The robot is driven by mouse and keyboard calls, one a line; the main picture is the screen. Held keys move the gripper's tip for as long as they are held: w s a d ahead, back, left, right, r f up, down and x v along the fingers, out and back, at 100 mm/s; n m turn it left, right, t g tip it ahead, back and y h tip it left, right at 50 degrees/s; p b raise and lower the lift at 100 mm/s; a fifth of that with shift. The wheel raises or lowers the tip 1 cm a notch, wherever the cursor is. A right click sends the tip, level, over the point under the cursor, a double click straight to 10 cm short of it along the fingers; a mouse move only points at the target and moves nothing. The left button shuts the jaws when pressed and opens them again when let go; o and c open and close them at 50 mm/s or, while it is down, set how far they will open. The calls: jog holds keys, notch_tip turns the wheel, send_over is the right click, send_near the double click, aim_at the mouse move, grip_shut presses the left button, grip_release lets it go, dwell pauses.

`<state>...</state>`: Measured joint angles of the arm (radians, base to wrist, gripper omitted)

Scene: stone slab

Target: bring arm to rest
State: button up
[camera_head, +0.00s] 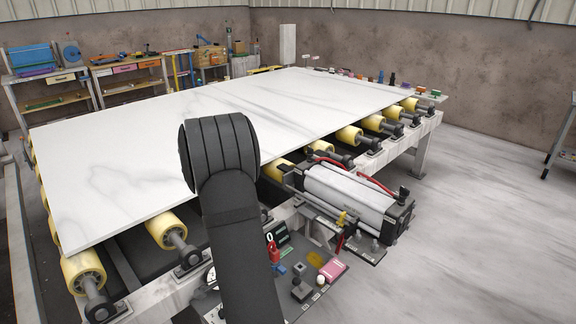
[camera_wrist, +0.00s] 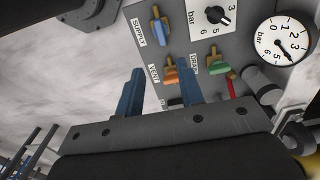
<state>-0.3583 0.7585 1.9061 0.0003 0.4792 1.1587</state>
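My gripper (camera_wrist: 158,78) shows in the wrist view with its two blue fingers apart. I see nothing held between them. It is in front of a grey valve panel (camera_wrist: 185,40), near an orange-handled valve (camera_wrist: 170,74) beside the VENT label. Whether a finger touches the panel or a valve, I cannot tell. In the head view my dark arm rises from the bottom and hides the gripper. The stone slab (camera_head: 130,145), white with grey veins, lies flat on yellow rollers (camera_head: 165,229).
The panel also has a blue-handled SUPPLY valve (camera_wrist: 158,30), a green-handled valve (camera_wrist: 217,68), a black knob (camera_wrist: 217,15) and a pressure gauge (camera_wrist: 282,40). A silver cylinder unit (camera_head: 345,195) with red hoses stands right of my arm. Workbenches (camera_head: 130,75) line the back wall.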

notch_tip(320, 180, down, 15)
jog(key=shift+r, duration=0.2)
jog(key=n, duration=1)
dwell(0.4)
dwell(0.3)
jog(key=o, duration=0.8)
jog(key=shift+c, duration=0.2)
notch_tip(320, 180, up, 18)
jog(key=n, duration=0.9)
notch_tip(320, 180, down, 18)
jog(key=shift+r, duration=0.2)
